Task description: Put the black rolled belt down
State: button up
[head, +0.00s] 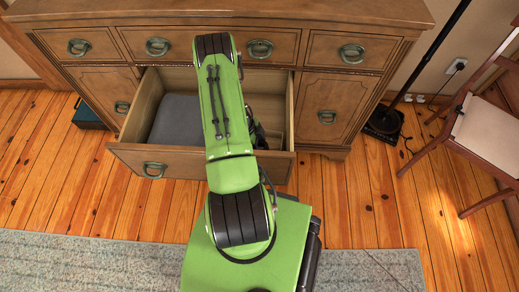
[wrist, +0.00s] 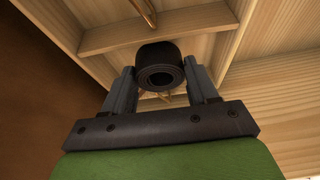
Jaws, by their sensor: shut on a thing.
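The black rolled belt (wrist: 160,62) is held between the two fingers of my gripper (wrist: 163,84) in the wrist view, with its spiral end facing the camera. The fingers press on it from left and right. Pale wooden drawer walls and a divider (wrist: 110,38) show beyond it; I cannot tell whether the belt touches the drawer's floor. In the head view my green arm reaches over the open drawer (head: 270,164) of the dresser and hides the belt and most of the gripper.
A grey folded item (head: 175,120) lies in the drawer's left part. Thin brass-coloured pieces (wrist: 149,12) lie in the drawer in the wrist view. The dresser (head: 330,100) stands behind; a wooden chair (head: 484,130) and a black stand base (head: 383,122) are at right.

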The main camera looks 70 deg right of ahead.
notch_tip(320, 180, down, 3)
jog(key=shift+r+b, duration=0.2)
jog(key=shift+b, duration=0.15)
jog(key=shift+r, duration=0.15)
jog(key=o, duration=1.3)
jog(key=shift+c, duration=0.2)
jog(key=p+v, duration=0.4)
jog(key=v, duration=0.8)
